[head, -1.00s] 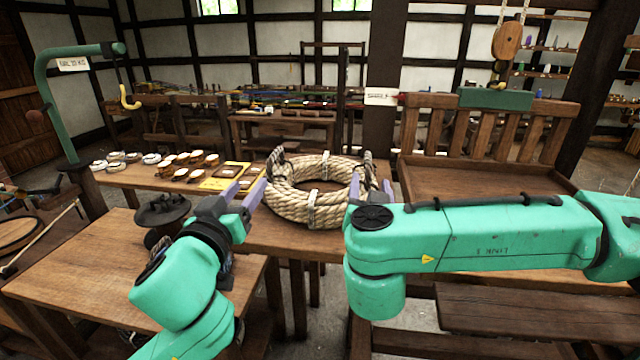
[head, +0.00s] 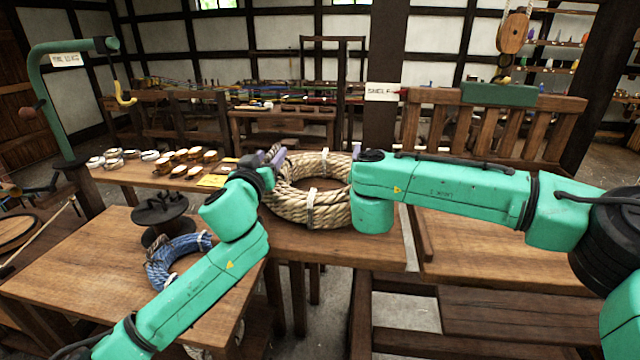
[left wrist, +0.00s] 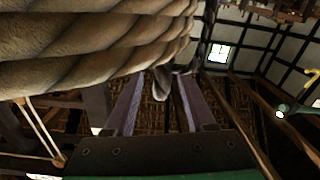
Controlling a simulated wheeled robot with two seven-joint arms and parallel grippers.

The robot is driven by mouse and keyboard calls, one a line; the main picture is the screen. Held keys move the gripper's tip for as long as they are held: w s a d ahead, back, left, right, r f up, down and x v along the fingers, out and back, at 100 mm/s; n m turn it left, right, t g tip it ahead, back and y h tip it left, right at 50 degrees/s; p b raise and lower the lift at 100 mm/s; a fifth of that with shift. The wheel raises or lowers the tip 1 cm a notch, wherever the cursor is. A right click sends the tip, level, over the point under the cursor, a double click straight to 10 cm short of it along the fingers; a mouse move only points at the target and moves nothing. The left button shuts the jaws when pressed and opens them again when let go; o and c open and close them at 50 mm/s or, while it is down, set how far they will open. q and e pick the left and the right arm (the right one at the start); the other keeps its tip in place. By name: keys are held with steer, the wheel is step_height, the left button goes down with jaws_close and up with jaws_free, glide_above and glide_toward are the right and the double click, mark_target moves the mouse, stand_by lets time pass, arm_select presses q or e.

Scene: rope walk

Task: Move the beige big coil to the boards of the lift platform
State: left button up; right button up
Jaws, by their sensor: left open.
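The beige big coil (head: 308,208) lies on the middle bench, bound with pale bands, with a dark rope loop at its left. My left gripper (head: 272,155) is at the coil's left rear edge, beside that loop. In the left wrist view the coil (left wrist: 85,50) fills the upper left, and my left gripper (left wrist: 160,100) has its purple fingers apart. A grey end shows between or beyond them; I cannot tell which. My right forearm covers the coil's right side and hides the right gripper. Boards (head: 480,257) below a slatted back at the right look like the lift platform.
A blue coil (head: 178,258) and a dark round stand (head: 160,210) are on the low left table (head: 75,265). Several small coils (head: 180,160) line the bench's left part. A green post with a yellow hook (head: 124,98) stands at the left.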

arm_select(q)
steer(key=shift+s, duration=0.15)
arm_select(e)
steer(key=shift+s, duration=0.15)
arm_select(q)
steer(key=c, duration=0.4)
arm_select(e)
steer(key=shift+r, duration=0.1)
steer(key=c, duration=0.4)
arm_select(q)
jaws_close()
arm_select(e)
jaws_close()
